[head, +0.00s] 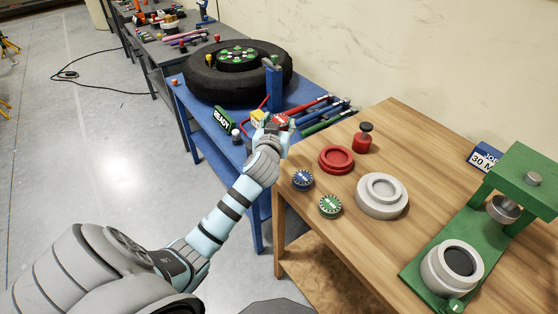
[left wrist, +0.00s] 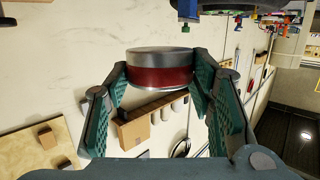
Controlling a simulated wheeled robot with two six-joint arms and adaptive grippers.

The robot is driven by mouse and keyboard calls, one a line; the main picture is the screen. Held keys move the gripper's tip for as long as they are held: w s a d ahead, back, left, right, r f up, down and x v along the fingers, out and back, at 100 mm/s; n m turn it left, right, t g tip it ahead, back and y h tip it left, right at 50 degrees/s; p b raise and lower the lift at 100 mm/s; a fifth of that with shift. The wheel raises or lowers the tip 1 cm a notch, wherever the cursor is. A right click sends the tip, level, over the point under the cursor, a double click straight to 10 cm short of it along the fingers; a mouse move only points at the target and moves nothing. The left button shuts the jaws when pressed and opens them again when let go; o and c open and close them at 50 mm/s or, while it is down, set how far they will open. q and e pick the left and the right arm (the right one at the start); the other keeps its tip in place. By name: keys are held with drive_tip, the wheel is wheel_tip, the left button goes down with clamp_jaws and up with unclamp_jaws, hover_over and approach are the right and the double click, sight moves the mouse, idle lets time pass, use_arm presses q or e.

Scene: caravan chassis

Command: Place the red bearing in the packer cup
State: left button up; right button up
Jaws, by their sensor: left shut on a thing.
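The red bearing (head: 279,120) shows a red and white top in the head view. In the left wrist view it is a short cylinder with a dark red band (left wrist: 160,76) and metal rims. My left gripper (head: 273,128) is shut on it, with green-padded fingers on both sides in the left wrist view (left wrist: 160,85). It holds the bearing near the table's left corner, by the blue bench. A light grey cup (head: 428,262) with a dark inside, which looks like the packer cup, stands upright on the green press (head: 520,172). My right gripper is not in view.
A blue bearing (head: 302,180) and a green bearing (head: 330,206) stand at the wooden table's left edge. A red dish (head: 336,160), a white dish (head: 382,195) and a red can (head: 362,143) lie between bearing and press. A tire (head: 205,83) lies on the blue bench.

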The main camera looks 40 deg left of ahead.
use_arm(q)
wheel_tip(320, 180, down, 13)
drive_tip(key=b, duration=0.3)
drive_tip(key=shift+r, duration=0.3)
drive_tip(key=shift+f+b, duration=0.45)
drive_tip(key=shift+b, duration=0.15)
drive_tip(key=o, duration=1.6)
drive_tip(key=shift+r, duration=0.1)
